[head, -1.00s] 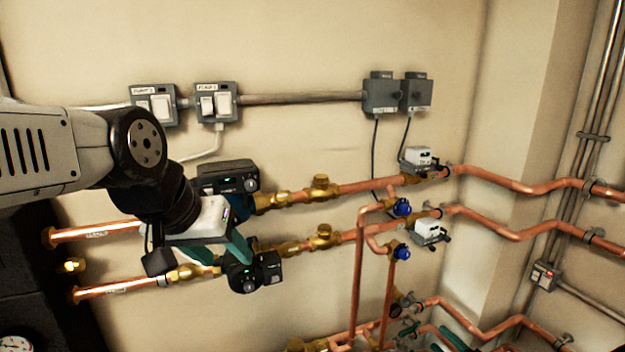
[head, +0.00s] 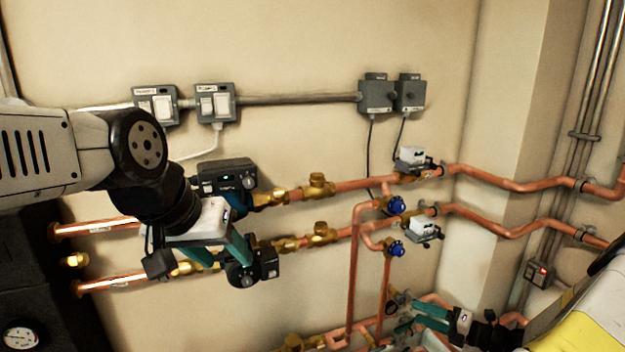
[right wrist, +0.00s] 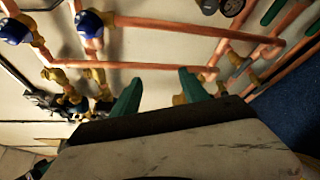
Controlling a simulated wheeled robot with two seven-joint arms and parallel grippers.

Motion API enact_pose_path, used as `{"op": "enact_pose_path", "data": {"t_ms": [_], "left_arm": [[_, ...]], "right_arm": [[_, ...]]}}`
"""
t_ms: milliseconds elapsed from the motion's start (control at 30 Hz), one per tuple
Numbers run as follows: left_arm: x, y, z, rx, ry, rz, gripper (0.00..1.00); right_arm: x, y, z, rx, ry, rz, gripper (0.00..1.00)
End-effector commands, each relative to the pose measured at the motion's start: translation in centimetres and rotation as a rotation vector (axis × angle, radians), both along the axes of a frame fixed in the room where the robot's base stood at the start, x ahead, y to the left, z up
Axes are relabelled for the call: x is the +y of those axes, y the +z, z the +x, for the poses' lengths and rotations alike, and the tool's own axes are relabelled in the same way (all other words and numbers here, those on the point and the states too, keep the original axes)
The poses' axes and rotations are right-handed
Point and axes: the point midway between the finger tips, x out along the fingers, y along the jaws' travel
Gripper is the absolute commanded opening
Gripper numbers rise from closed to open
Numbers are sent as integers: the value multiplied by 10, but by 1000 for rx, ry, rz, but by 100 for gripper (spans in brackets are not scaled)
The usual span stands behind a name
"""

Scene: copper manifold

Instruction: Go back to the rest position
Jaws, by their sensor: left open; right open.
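My left gripper (head: 230,262) is in the head view at the left, in front of the lower pump (head: 262,268). Its teal fingers are open, and the picture does not show whether they touch the pump. My right gripper (head: 418,322) is at the lower right of the head view, near the lower copper pipes. In the right wrist view its two teal fingers (right wrist: 158,95) stand apart with nothing between them. Copper pipes and brass fittings (right wrist: 92,75) lie beyond the fingers.
The upper pump (head: 226,178) is close to my left wrist. Two blue-handled valves (head: 397,205) and white actuators (head: 424,228) sit on the pipes at centre right. Switch boxes (head: 216,102) are on the wall above. The wall between the lower pump and vertical pipes is bare.

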Motion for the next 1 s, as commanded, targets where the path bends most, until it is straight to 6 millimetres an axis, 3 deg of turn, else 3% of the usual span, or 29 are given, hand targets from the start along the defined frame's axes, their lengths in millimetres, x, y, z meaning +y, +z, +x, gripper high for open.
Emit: {"op": "enact_pose_path", "data": {"t_ms": [33, 267, 500, 700, 1000], "left_arm": [[0, 0, 0, 0, 0, 0, 52], [0, 0, 0, 0, 0, 0, 52], [0, 0, 0, 0, 0, 0, 52], [0, 0, 0, 0, 0, 0, 52], [0, 0, 0, 0, 0, 0, 52]], "right_arm": [[12, 19, 2, -44, 76, -82, 52], [74, 102, -13, -340, 511, -526, 52], [126, 182, -52, -731, 970, -946, 52], [154, 240, -94, -1099, 1331, -1253, 52], [173, 313, -161, -1693, 1822, -1663, 52]]}}
